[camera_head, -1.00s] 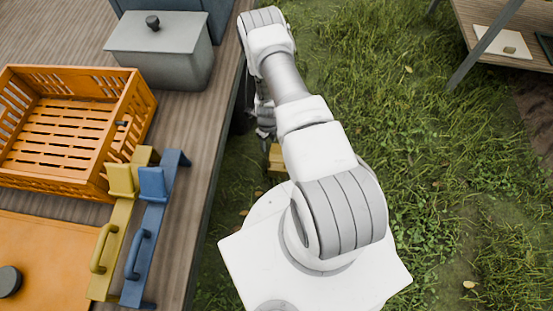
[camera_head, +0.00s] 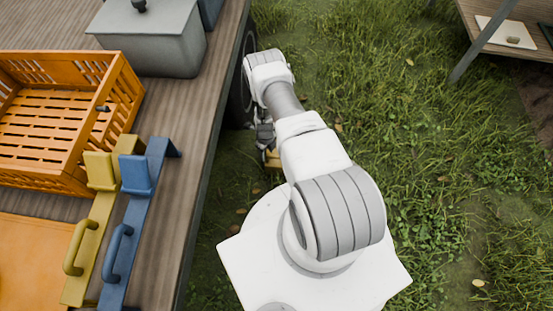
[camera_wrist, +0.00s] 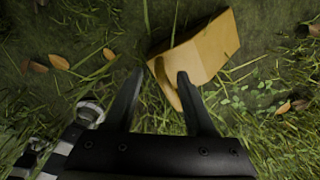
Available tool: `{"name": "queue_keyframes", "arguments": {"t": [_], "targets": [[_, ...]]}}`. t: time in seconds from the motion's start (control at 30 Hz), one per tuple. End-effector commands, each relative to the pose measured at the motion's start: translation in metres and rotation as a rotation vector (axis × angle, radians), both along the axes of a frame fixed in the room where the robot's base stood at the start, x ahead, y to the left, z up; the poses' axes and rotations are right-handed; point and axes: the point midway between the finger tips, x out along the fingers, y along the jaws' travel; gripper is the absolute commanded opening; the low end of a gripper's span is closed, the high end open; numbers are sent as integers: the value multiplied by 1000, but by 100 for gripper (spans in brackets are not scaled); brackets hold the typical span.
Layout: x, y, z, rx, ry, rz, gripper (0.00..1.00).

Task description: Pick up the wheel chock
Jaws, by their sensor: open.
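The wheel chock (camera_wrist: 205,52) is a yellow wedge lying on the grass in the wrist view, just ahead of my fingers. My gripper (camera_wrist: 158,80) is open. Its right finger overlaps the chock's lower part in the picture, and its left finger is to the left of the chock. I cannot tell whether either finger touches it. In the head view, only a small yellow part of the chock (camera_head: 272,160) shows beside my arm, low by the wagon's side. My gripper is mostly hidden there behind my arm.
A wooden wagon bed (camera_head: 205,110) with a dark wheel (camera_head: 240,85) stands on the left. It carries an orange crate (camera_head: 125,95), a grey box (camera_head: 150,50), and yellow (camera_head: 82,245) and blue (camera_head: 120,240) handled tools. A table (camera_head: 515,35) stands at upper right. Open grass lies between.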

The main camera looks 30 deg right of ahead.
Motion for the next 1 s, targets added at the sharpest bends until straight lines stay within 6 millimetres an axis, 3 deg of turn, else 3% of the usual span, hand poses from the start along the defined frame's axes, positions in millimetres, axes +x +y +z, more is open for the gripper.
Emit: {"name": "queue_keyframes", "arguments": {"t": [0.03, 0.1, 0.4, 0.7, 1.0], "targets": [[-1, 0, -12, 1, 1, 0, 55], [-1, 0, -17, 1, 0, 0, 55], [-1, 0, -19, 1, 1, -1, 55], [-1, 0, -19, 1, 1, 0, 1], [-1, 0, -19, 1, 1, -1, 0]]}}
